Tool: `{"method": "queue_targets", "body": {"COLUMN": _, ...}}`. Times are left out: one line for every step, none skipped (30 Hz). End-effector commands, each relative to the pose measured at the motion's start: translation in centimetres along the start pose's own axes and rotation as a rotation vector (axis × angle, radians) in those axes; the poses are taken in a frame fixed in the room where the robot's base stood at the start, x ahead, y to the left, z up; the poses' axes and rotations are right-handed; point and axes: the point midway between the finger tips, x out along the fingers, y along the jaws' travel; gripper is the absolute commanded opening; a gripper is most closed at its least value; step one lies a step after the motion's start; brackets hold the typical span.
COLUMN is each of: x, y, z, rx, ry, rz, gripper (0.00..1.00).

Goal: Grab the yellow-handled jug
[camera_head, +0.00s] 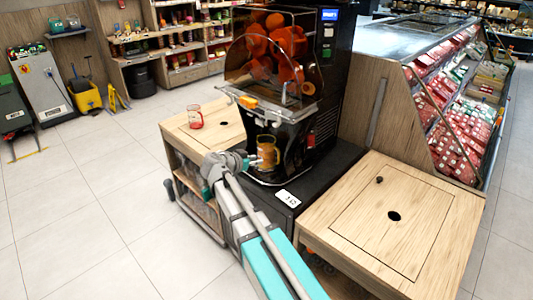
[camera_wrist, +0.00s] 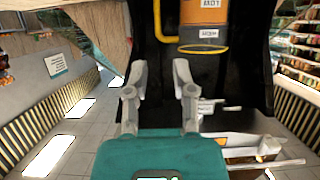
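The jug with the yellow handle (camera_head: 267,152) stands in the juicer's lower bay and holds something orange. In the wrist view the jug (camera_wrist: 203,16) is at the top, with an upside-down label; its yellow handle (camera_wrist: 157,22) loops out to the left. My gripper (camera_head: 247,161) is just left of the jug in the head view. In the wrist view my gripper (camera_wrist: 165,66) is open, with an empty gap between its fingers. The fingertips are below the handle in that picture, apart from it.
The black juicer (camera_head: 325,120) with oranges behind a clear cover rises over the jug. A red-handled jug (camera_head: 195,117) stands on the left wooden counter (camera_head: 222,109). A wooden counter (camera_head: 430,222) is at right, with a chilled display (camera_head: 455,105) behind.

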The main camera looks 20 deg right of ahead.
Motion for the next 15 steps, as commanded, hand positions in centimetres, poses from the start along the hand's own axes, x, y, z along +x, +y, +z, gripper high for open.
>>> {"method": "queue_targets", "body": {"x": 0.2, "y": 0.0, "z": 0.1, "rx": 0.000, "ry": 0.000, "rz": 0.001, "gripper": 0.33}}
{"method": "queue_targets", "body": {"x": 0.4, "y": 0.0, "z": 0.1, "rx": 0.000, "ry": -0.001, "rz": 0.001, "gripper": 0.33}}
{"method": "queue_targets", "body": {"x": 0.6, "y": 0.0, "z": 0.1, "rx": 0.000, "ry": -0.001, "rz": 0.001, "gripper": 0.33}}
{"method": "queue_targets", "body": {"x": 0.9, "y": 0.0, "z": 0.1, "rx": 0.000, "ry": -0.001, "rz": 0.002, "gripper": 0.33}}
{"method": "queue_targets", "body": {"x": 1.2, "y": 0.0, "z": 0.1, "rx": 0.000, "ry": -0.001, "rz": 0.002, "gripper": 0.33}}
{"method": "queue_targets", "body": {"x": 1.6, "y": 0.0, "z": 0.2, "rx": 0.000, "ry": -0.001, "rz": 0.002, "gripper": 0.33}}
{"method": "queue_targets", "body": {"x": 1.9, "y": -0.1, "z": 0.2, "rx": 0.000, "ry": -0.001, "rz": 0.002, "gripper": 0.33}}
{"method": "queue_targets", "body": {"x": 2.3, "y": -0.1, "z": 0.2, "rx": 0.000, "ry": -0.001, "rz": 0.001, "gripper": 0.33}}
{"method": "queue_targets", "body": {"x": 2.9, "y": 0.0, "z": 0.2, "rx": 0.000, "ry": -0.001, "rz": 0.002, "gripper": 0.33}}
{"method": "queue_targets", "body": {"x": 3.4, "y": 0.0, "z": 0.2, "rx": 0.001, "ry": -0.001, "rz": 0.002, "gripper": 0.33}}
{"method": "queue_targets", "body": {"x": 3.9, "y": 0.0, "z": 0.3, "rx": 0.001, "ry": -0.002, "rz": 0.003, "gripper": 0.33}}
{"method": "queue_targets", "body": {"x": 4.5, "y": -0.1, "z": 0.3, "rx": 0.001, "ry": -0.002, "rz": 0.002, "gripper": 0.33}}
{"method": "queue_targets", "body": {"x": 4.9, "y": -0.1, "z": 0.3, "rx": 0.001, "ry": -0.002, "rz": 0.002, "gripper": 0.33}}
{"method": "queue_targets", "body": {"x": 5.4, "y": -0.1, "z": 0.3, "rx": 0.001, "ry": -0.002, "rz": 0.002, "gripper": 0.33}}
{"method": "queue_targets", "body": {"x": 6.0, "y": 0.0, "z": 0.3, "rx": 0.001, "ry": -0.002, "rz": 0.002, "gripper": 0.33}}
